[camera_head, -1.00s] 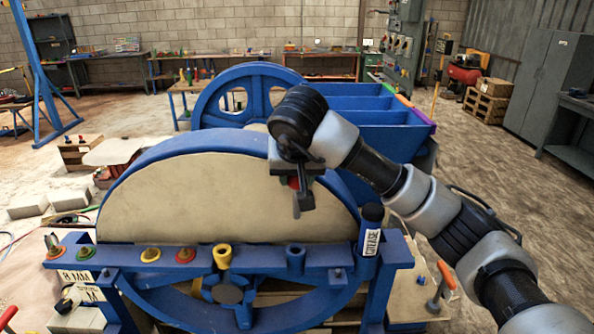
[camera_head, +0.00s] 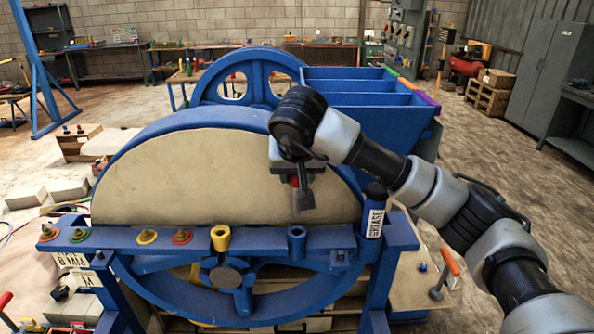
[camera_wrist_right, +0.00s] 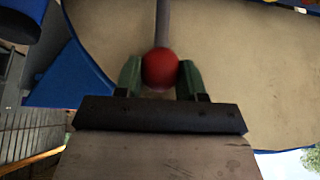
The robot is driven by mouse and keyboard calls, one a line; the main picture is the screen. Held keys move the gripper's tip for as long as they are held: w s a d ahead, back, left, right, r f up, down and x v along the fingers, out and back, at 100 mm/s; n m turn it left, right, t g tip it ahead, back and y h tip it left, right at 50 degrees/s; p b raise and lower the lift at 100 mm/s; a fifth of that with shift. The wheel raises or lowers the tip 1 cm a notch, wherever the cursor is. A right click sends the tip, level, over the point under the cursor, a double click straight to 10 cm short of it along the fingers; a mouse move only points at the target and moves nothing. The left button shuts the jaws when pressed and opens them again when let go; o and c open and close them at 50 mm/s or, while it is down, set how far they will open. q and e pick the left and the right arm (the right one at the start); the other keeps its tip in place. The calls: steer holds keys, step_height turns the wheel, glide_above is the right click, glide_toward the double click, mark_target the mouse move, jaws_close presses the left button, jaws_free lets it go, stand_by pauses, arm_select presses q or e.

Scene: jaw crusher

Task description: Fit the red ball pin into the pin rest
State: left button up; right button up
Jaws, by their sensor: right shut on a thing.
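My right gripper (camera_head: 302,196) is shut on the red ball pin, in front of the beige face of the wheel. The pin's red ball (camera_wrist_right: 160,68) sits between the two green fingertips in the right wrist view, with its grey shaft (camera_wrist_right: 162,20) extending beyond. In the head view only a little of the red ball (camera_head: 294,181) shows. On the blue front beam below stand an open blue socket (camera_head: 297,240) and a yellow socket (camera_head: 220,237); I cannot tell which is the pin rest. The gripper is above the blue socket, apart from it. My left gripper is not in view.
The blue front beam (camera_head: 120,241) carries several ringed studs at its left. A grease tube (camera_head: 374,212) stands at its right, near my right arm. The large wheel (camera_head: 190,180) is close behind the gripper. An orange-handled tool (camera_head: 449,262) is at the right.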

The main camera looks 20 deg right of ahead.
steer(key=shift+f+b, duration=1.45)
steer(key=shift+f, duration=0.5)
steer(key=shift+f, duration=0.2)
steer(key=shift+f+b, duration=3)
steer(key=shift+f, duration=0.6)
steer(key=shift+f, duration=0.1)
steer(key=o, duration=1.1)
steer(key=b+v, duration=0.2)
steer(key=v, duration=0.8)
steer(key=shift+s+r, duration=0.2)
steer(key=shift+r, duration=0.15)
